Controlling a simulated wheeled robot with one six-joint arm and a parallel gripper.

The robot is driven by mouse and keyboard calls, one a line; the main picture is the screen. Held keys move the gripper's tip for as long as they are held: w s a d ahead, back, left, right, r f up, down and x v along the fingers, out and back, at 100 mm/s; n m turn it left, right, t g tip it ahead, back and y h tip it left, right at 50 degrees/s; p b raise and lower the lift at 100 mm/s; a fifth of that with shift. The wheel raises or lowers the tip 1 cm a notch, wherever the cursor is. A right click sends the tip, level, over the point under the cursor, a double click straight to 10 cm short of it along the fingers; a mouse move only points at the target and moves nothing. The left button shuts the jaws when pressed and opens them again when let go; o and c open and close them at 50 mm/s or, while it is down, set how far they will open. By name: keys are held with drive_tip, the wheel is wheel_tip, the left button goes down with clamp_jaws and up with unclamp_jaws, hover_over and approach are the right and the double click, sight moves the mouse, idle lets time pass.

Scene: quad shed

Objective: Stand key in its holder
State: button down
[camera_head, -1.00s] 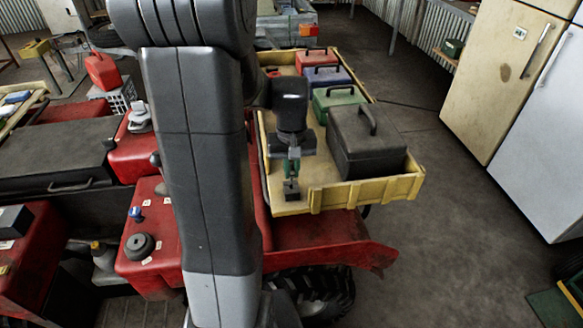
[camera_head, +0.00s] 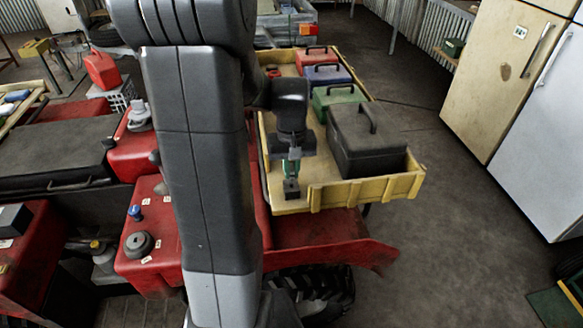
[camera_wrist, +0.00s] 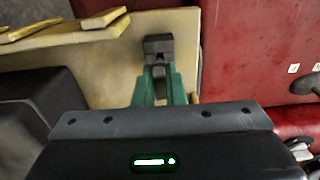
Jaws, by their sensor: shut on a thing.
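My gripper (camera_head: 291,172) has green fingers and points down over the front left part of a yellow wooden tray. In the wrist view my gripper (camera_wrist: 160,74) is shut on a small grey piece between the fingertips, which I take to be the key; the fingers hide most of it. A small dark block, seemingly the holder (camera_head: 291,190), stands on the tray floor right under the fingertips. The holder also shows in the wrist view (camera_wrist: 158,44), just beyond the fingertips. I cannot tell whether the key is inside the holder.
The yellow tray (camera_head: 330,196) has low walls around my gripper. A large black toolbox (camera_head: 368,148) stands close on the right. Green (camera_head: 335,97), blue (camera_head: 326,75) and red (camera_head: 316,57) boxes stand behind it. Red bodywork (camera_head: 310,234) lies in front.

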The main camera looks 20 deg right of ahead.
drive_tip(key=shift+f+b, duration=1)
drive_tip(key=shift+f, duration=0.45)
drive_tip(key=c, duration=1.4)
unclamp_jaws()
wheel_tip(320, 180, up, 14)
drive_tip(key=shift+f, duration=0.15)
wheel_tip(320, 180, down, 14)
drive_tip(key=shift+r, duration=0.45)
